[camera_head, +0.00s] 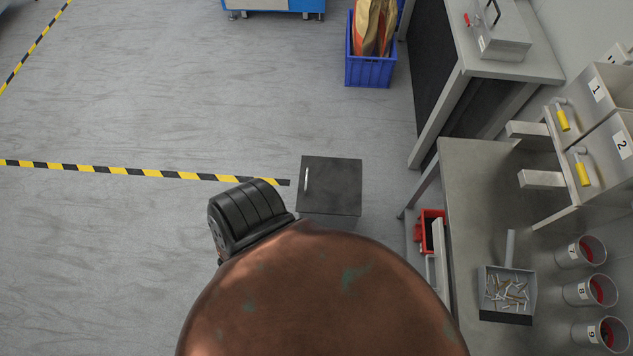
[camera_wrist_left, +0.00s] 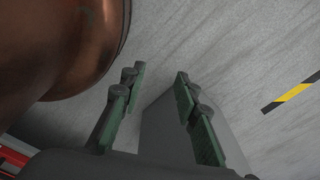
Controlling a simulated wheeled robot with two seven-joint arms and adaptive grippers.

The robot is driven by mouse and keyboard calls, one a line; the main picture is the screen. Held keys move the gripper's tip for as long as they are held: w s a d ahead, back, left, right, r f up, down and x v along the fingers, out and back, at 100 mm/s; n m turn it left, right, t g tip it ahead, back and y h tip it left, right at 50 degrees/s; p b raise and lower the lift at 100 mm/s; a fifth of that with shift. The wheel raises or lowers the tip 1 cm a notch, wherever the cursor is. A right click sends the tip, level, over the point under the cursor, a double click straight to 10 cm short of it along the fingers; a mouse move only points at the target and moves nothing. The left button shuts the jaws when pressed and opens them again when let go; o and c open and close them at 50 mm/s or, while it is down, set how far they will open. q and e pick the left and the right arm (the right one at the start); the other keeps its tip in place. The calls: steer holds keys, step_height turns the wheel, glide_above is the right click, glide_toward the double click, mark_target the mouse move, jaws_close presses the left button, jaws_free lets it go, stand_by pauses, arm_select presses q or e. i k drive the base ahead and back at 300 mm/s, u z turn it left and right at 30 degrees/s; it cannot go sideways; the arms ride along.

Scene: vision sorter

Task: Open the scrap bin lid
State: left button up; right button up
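The scrap bin (camera_head: 328,205) is a small grey box on the floor in the middle of the head view. Its dark flat lid (camera_head: 335,178) looks shut, with a pale handle (camera_head: 306,179) near the left edge. In the left wrist view a plain grey box face (camera_wrist_left: 172,125), which looks like the bin, shows between and beyond the fingers. My left gripper (camera_wrist_left: 160,73) is open and empty, with green pads apart. I cannot tell if it touches the bin. Its fingertips are hidden in the head view. My right gripper is not in view.
A metal workbench (camera_head: 475,180) stands right of the bin, with a red bin (camera_head: 431,230) at its side. A tray of small parts (camera_head: 507,292) and several numbered cups are on it. A blue crate (camera_head: 370,70) stands behind. The floor left is clear, with striped tape (camera_head: 140,172).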

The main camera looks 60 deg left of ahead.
mark_target(327, 185)
steer(key=u, duration=1.8)
